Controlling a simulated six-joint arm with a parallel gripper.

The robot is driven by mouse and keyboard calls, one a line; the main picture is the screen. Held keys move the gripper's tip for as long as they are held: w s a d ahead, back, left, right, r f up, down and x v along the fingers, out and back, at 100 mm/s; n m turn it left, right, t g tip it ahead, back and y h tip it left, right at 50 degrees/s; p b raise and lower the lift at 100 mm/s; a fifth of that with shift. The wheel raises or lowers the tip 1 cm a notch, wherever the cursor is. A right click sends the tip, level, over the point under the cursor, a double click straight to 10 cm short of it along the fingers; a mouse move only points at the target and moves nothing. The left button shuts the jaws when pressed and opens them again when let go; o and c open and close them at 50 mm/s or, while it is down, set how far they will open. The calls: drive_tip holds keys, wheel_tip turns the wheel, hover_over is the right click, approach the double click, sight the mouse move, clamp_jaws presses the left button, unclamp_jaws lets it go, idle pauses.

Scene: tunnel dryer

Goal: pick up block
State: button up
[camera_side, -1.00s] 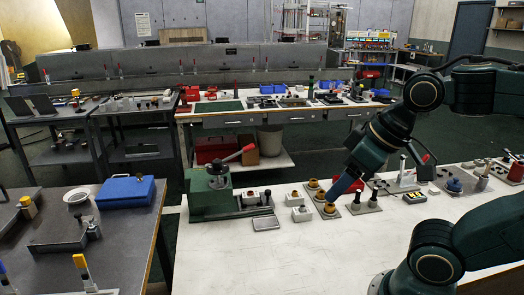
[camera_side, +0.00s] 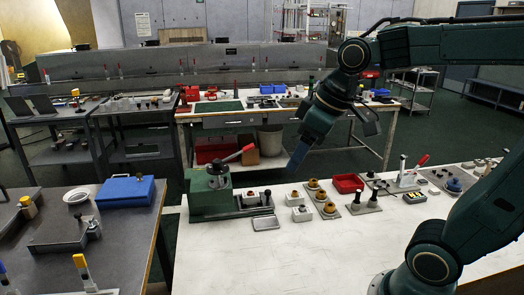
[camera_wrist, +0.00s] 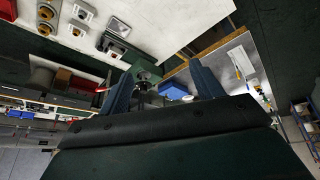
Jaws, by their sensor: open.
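My gripper (camera_side: 297,165) is in the air above the white bench, up and right of the green lever press (camera_side: 209,192). Its two blue fingers (camera_wrist: 165,88) stand apart in the wrist view with nothing held between them. I cannot tell which piece is the task's block.
Right of the white blocks are a plate with yellow knobs (camera_side: 329,209), a red bin (camera_side: 347,183) and black-knobbed fixtures (camera_side: 364,204). A flat grey tray (camera_side: 266,223) lies in front of the press. The front of the white bench (camera_side: 290,260) is clear.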

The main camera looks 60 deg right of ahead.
drive_tip(key=w+d+n, duration=0.2)
drive_tip(key=w+d, duration=0.2)
drive_tip(key=w, duration=0.5)
drive_tip(key=n+g+y, duration=0.2)
drive_tip(key=n+y, duration=0.1)
drive_tip(key=n, duration=0.2)
hover_over(252, 192)
drive_tip(key=s+d, duration=0.4)
wheel_tip(252, 192, down, 20)
drive_tip(key=f, duration=0.1)
drive_tip(key=shift+w+d+r, duration=0.15)
drive_tip(key=shift+w+r, duration=0.1)
drive_tip(key=shift+f, duration=0.1)
drive_tip(key=shift+x, duration=4.2)
drive_tip(key=shift+w, duration=0.15)
drive_tip(key=shift+x, duration=2.6)
